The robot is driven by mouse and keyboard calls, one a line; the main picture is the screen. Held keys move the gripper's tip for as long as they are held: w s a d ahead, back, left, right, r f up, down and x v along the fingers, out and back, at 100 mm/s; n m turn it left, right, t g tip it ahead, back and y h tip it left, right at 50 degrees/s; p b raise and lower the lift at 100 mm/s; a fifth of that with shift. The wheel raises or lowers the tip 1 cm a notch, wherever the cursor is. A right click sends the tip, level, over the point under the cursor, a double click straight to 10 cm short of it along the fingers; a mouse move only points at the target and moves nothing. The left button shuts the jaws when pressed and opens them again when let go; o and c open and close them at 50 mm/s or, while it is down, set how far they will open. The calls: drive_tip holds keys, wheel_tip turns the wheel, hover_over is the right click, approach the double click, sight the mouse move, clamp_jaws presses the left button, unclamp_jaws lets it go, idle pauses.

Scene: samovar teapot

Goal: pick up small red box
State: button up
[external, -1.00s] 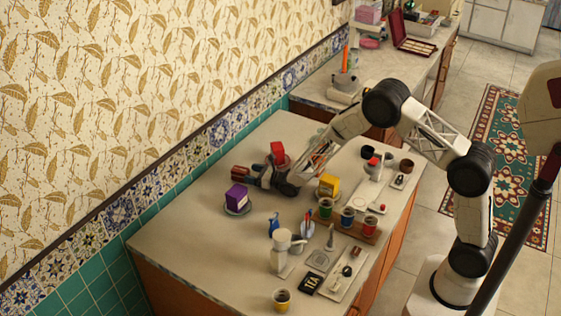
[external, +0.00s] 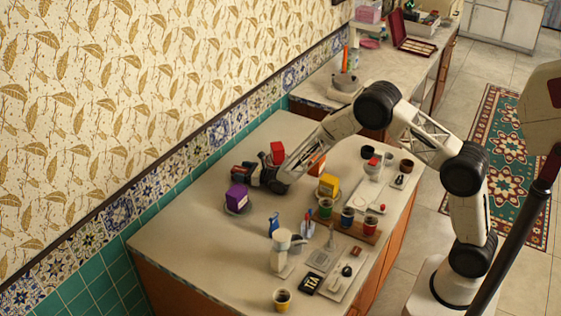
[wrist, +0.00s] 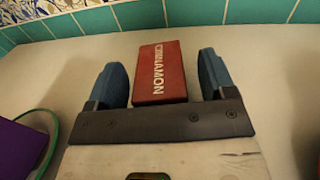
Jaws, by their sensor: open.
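A small red box marked CINNAMON (wrist: 172,82) lies on the counter between the two blue fingertips in the wrist view. My gripper (wrist: 160,72) is open, with a finger on each side of the box and a visible gap on both sides. In the external view my gripper (external: 244,177) is low over the counter, pointing toward the tiled wall, and its dark fingers mostly hide this box. Another red box (external: 278,150) stands just behind my gripper; a red edge (wrist: 312,150) shows at the right of the wrist view.
A purple box (external: 237,196) on a round dish stands close in front of my gripper. A yellow box (external: 328,184) and an orange-red box (external: 317,165) are to the right. Several cups (external: 347,217) stand further right. The counter's left front is clear.

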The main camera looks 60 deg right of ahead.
sight(240, 169)
drive_tip(key=shift+w+a, duration=0.1)
drive_tip(key=shift+w, duration=0.5)
drive_tip(key=c, duration=1)
drive_tip(key=shift+r, duration=5)
drive_tip(key=shift+r, duration=0.15)
